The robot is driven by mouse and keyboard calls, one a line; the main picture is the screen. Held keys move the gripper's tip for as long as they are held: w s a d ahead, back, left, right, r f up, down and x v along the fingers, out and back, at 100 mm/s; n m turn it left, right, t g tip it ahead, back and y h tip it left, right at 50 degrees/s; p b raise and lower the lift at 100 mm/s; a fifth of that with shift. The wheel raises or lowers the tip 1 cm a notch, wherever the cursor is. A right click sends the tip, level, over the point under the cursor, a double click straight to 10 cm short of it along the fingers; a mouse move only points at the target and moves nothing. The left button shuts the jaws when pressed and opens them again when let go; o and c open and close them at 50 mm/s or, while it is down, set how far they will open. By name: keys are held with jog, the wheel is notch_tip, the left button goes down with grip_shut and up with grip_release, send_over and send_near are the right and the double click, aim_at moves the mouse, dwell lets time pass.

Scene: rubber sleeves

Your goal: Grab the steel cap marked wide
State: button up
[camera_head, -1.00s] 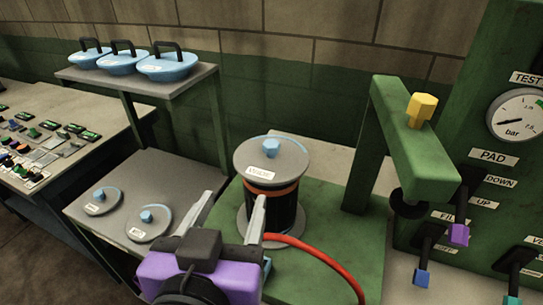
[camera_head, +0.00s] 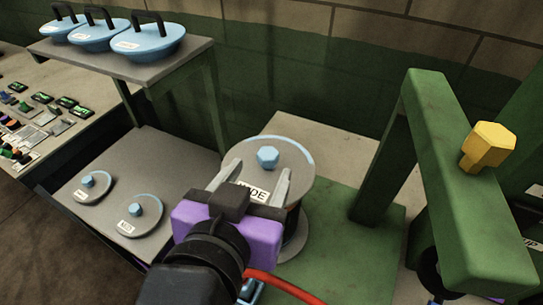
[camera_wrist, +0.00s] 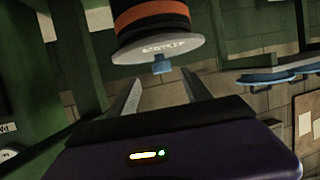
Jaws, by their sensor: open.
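The steel cap marked wide (camera_head: 296,163) is a grey disc with a blue hex knob (camera_head: 267,158) and a white label, partly covered by my gripper. It sits on top of a dark cylinder on the green base. In the wrist view the cap (camera_wrist: 190,45) and its knob (camera_wrist: 162,66) appear upside down, with the orange-banded black cylinder (camera_wrist: 150,17) beyond it. My gripper (camera_head: 260,168) is open and empty. Its fingers overlap the cap's near side in the head view, and the knob shows between and beyond the fingertips (camera_wrist: 162,78) in the wrist view.
Two smaller grey caps (camera_head: 92,186) (camera_head: 133,211) lie on the grey table at left. Blue lidded pans (camera_head: 148,42) stand on the shelf (camera_head: 190,55). A green press arm (camera_head: 450,180) with a yellow hex head (camera_head: 488,146) rises at right. A red hose (camera_head: 290,287) runs low in front.

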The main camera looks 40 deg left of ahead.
aim_at(267, 156)
jog(key=p+x, duration=0.1)
jog(key=x, duration=0.6)
jog(key=shift+a+r+p, duration=0.15)
jog(key=shift+r+p, duration=0.05)
jog(key=shift+p, duration=0.2)
grip_shut()
